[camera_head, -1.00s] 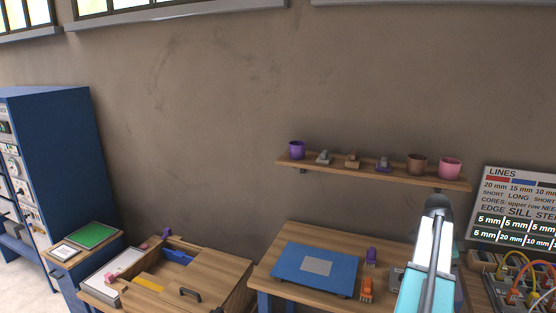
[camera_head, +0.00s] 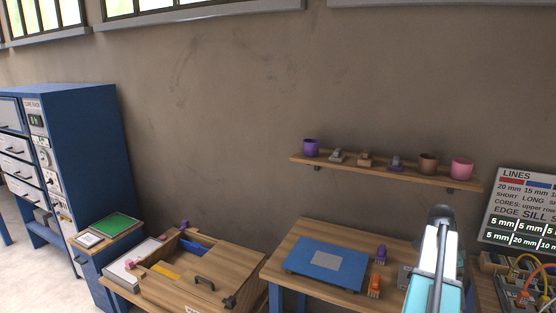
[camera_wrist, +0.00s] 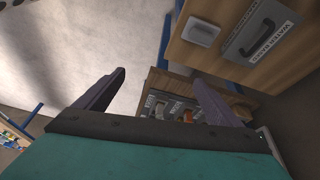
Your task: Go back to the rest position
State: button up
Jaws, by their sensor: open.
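My gripper (camera_wrist: 158,88) shows in the wrist view with its two dark fingers spread apart. It is open and nothing is between the fingers. Beyond them are the pale floor and a wooden unit with cables or tools in it (camera_wrist: 175,108), partly hidden by the right finger. In the head view my white and teal arm stands at the lower right, in front of the right end of the workbench (camera_head: 325,222). The gripper itself does not show in the head view.
A wall shelf (camera_head: 395,173) holds cups and small blocks. A wooden box with a handle (camera_head: 180,295) and a blue cabinet (camera_head: 95,140) stand left.

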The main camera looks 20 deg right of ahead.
jog(key=w+a+f+n+t, duration=0.1)
jog(key=w+a+f+n, duration=0.65)
jog(key=w+a, duration=0.45)
jog(key=w+a+f+n+t, duration=0.1)
jog(key=w+a+f+n, duration=0.65)
jog(key=a, duration=0.75)
jog(key=w+a+f+n+y, duration=0.1)
jog(key=a+f+n, duration=0.3)
jog(key=a, duration=0.7)
jog(key=a+f+n+t+y, duration=0.1)
jog(key=a+f+n, duration=0.25)
jog(key=a, duration=0.75)
jog(key=w+a+f+n+y, duration=0.1)
jog(key=a+f+n, duration=0.35)
jog(key=a, duration=0.75)
jog(key=s+f+g+b, duration=0.5)
jog(key=s+f+b, duration=0.6)
jog(key=s+f, duration=1.5)
jog(key=shift+f+m+g+b, duration=0.3)
jog(key=shift+f+g, duration=0.1)
jog(key=shift+f, duration=1.6)
jog(key=shift+c, duration=0.4)
